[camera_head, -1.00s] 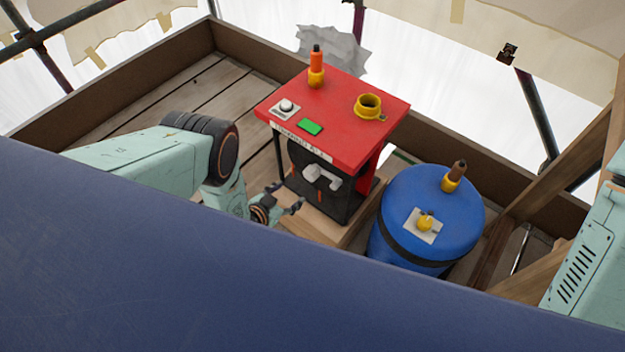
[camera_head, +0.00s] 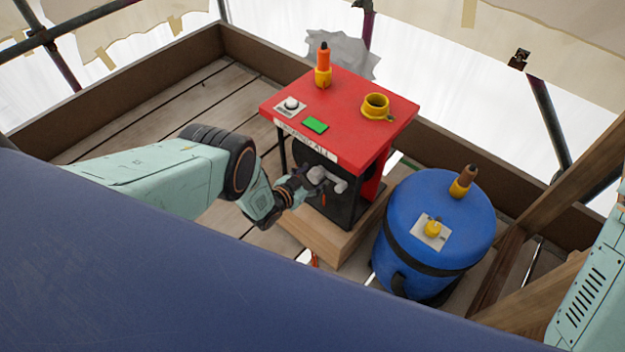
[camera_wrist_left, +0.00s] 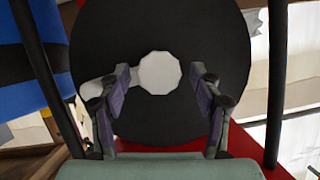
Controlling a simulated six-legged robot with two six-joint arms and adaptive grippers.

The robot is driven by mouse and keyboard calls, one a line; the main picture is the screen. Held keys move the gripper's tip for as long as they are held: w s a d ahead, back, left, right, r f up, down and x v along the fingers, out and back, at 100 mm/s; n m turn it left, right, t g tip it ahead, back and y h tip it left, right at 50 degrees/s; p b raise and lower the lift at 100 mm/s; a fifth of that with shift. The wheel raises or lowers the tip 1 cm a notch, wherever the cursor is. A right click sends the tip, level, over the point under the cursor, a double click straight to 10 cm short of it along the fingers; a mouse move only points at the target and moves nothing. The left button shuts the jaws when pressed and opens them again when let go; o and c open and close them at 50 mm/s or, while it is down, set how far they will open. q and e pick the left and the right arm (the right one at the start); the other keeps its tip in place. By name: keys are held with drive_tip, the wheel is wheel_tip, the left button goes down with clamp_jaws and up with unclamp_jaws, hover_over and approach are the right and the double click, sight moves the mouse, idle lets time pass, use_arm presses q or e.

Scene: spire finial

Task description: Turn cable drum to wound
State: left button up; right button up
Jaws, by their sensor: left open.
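The cable drum (camera_wrist_left: 165,30) is a dark disc under the red-topped stand, with a pale hub or knob (camera_wrist_left: 159,73) at its middle in the left wrist view. A light crank arm runs left from the hub there. In the head view the pale crank handle (camera_head: 341,186) shows on the drum's front. My left gripper (camera_head: 306,178) is at the crank in the head view. In the left wrist view my left gripper (camera_wrist_left: 158,85) is open, its fingers on either side of the hub. Whether they touch it I cannot tell. My right gripper is not in view.
The stand's red top (camera_head: 345,120) carries an orange-handled item (camera_head: 323,62), a yellow ring (camera_head: 376,104), a green patch (camera_head: 316,124) and a white button (camera_head: 292,103). A blue barrel (camera_head: 408,230) stands close on the right. Plank floor (camera_head: 150,120) lies clear at left.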

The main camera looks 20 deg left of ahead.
use_arm(q)
drive_tip(key=shift+r, duration=0.1)
clamp_jaws()
idle(0.7)
